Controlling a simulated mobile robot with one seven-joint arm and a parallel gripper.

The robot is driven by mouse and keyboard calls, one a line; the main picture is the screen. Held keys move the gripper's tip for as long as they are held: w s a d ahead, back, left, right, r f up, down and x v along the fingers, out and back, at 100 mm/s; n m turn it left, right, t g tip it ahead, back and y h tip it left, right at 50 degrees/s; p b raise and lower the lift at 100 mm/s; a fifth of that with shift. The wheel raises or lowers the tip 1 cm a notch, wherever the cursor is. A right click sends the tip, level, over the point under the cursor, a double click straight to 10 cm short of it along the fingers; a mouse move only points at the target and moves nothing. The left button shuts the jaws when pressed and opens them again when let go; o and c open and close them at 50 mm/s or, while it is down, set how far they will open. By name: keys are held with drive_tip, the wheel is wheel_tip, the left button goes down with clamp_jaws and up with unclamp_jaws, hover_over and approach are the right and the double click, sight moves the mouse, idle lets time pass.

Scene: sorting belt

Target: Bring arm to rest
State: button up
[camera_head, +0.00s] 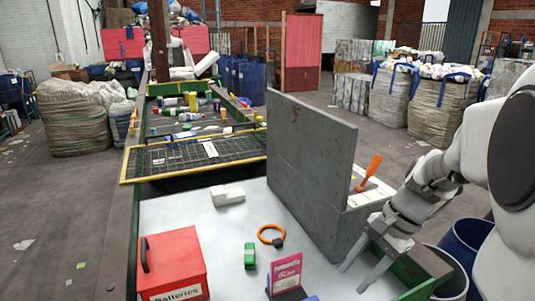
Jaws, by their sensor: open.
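My gripper (367,268) is at the lower right, at the end of my white and grey arm. Its two fingers point down and to the left, spread apart with nothing between them. It hangs over the right side of the white work surface (165,212), by the green edge. The fingers are just right of the upright grey panel (312,170). Whether they touch the surface cannot be told.
A red batteries box (173,262), green block (250,257), orange ring (271,236), white block (227,195) and pink sign (286,272) stand on the surface. Blue bins (466,242) stand at right. A littered belt (196,127) runs back.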

drive_tip(key=s+a+r+n+t+h, duration=0.4)
drive_tip(key=s+a+r+n, duration=0.3)
drive_tip(key=s+n, duration=0.3)
drive_tip(key=r+n+t, duration=0.1)
drive_tip(key=n, duration=0.1)
drive_tip(key=shift+s+n+h, duration=0.3)
drive_tip(key=shift+s+n, duration=0.1)
